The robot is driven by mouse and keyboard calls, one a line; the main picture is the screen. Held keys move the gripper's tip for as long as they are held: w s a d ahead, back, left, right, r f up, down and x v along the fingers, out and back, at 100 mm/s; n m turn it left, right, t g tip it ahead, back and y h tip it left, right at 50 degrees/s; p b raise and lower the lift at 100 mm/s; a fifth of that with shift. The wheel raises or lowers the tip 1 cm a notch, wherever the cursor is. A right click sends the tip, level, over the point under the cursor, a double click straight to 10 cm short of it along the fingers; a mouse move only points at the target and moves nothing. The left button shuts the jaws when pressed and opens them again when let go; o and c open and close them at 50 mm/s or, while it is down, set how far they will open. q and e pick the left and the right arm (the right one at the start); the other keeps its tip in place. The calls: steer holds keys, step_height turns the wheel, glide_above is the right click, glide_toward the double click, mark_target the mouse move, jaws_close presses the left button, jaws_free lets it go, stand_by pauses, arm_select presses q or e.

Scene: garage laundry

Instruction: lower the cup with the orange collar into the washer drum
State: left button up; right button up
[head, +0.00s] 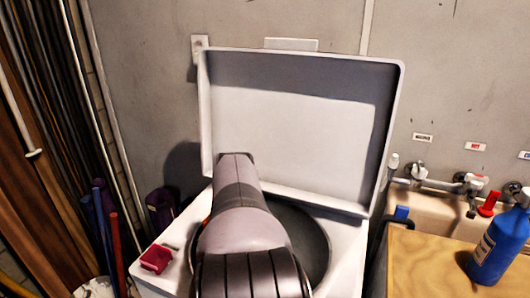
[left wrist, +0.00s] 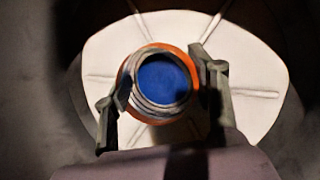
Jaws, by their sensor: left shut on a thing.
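The cup with the orange collar (left wrist: 162,84) shows in the left wrist view, seen end-on, with a blue round middle, grey rings and the orange collar around them. My left gripper (left wrist: 158,80) is shut on it, one finger on each side. Behind the cup is the pale ribbed floor of the washer drum (left wrist: 255,98), with dark wall around it. In the head view my arm reaches over the open washer drum (head: 317,248) and hides its middle; the gripper and cup are hidden there. I cannot tell the cup's exact height above the drum floor. My right gripper is not in view.
The washer lid (head: 290,130) stands open behind the drum. A small red box (head: 156,258) sits on the washer's left top. At right are a wooden counter (head: 430,262), a blue bottle (head: 497,247) and a sink with taps (head: 440,183). Poles lean at left.

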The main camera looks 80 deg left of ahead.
arm_select(q)
steer(key=shift+f+b, duration=1.05)
steer(key=shift+f, duration=0.2)
stand_by(0.4)
steer(key=o, duration=1.1)
steer(key=shift+r, duration=0.1)
steer(key=shift+s+r, duration=0.15)
steer(key=shift+r, duration=0.05)
steer(key=v, duration=1.1)
steer(key=shift+r, duration=0.2)
